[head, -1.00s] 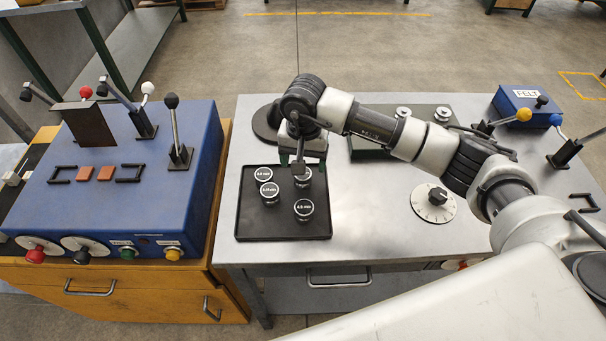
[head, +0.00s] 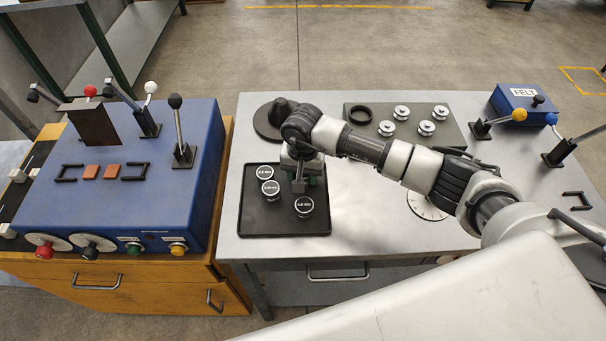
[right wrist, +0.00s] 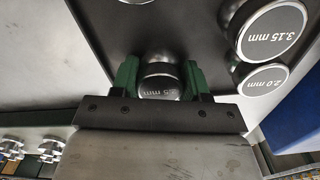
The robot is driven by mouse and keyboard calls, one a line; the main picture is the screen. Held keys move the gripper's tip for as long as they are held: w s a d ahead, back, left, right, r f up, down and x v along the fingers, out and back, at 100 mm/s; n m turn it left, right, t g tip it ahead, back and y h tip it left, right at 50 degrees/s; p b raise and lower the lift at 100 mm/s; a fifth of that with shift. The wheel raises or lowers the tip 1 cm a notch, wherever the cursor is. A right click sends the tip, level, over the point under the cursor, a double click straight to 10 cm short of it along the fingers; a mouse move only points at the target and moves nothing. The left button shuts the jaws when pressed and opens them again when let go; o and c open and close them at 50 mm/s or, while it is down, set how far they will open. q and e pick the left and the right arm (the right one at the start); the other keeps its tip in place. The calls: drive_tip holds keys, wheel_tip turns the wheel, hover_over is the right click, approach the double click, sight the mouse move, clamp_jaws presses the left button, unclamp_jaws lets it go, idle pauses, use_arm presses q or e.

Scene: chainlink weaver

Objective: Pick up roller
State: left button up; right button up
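My right gripper (head: 299,186) is low over the dark tray (head: 250,226) on the steel table. In the right wrist view, its green fingers (right wrist: 160,75) stand apart on both sides of a roller marked 2.5 mm (right wrist: 160,86). The gaps are small, and I cannot see clear contact. The gripper hides this roller in the head view. Three other capped rollers stand upright on the tray: one at the upper left (head: 264,172), one just below it (head: 270,188) and one at the lower right (head: 304,206). My left gripper is out of view.
A grey-green block (head: 370,133) with several metal rollers and a black ring stands behind my right arm. A dark round stand (head: 266,122) is behind the gripper. A blue lever machine (head: 200,135) stands left, a blue FELT box (head: 520,103) right. The tray's lower left is clear.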

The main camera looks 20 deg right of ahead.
drive_tip(key=c, duration=0.6)
drive_tip(key=shift+r, duration=0.1)
drive_tip(key=shift+w+r+b, duration=0.1)
drive_tip(key=shift+r+b, duration=0.25)
drive_tip(key=shift+r, duration=0.15)
wheel_tip(320, 180, up, 3)
drive_tip(key=shift+b, duration=0.8)
drive_tip(key=shift+s+d+r+b, duration=0.5)
drive_tip(key=shift+s+d+r, duration=0.7)
drive_tip(key=shift+s, duration=0.4)
drive_tip(key=shift+s+d+r+b, duration=0.5)
drive_tip(key=shift+s+d+r, duration=0.65)
drive_tip(key=shift+s, duration=0.4)
drive_tip(key=shift+s+d+r+b, duration=0.5)
drive_tip(key=shift+s+d+r, duration=0.7)
drive_tip(key=shift+s, duration=0.4)
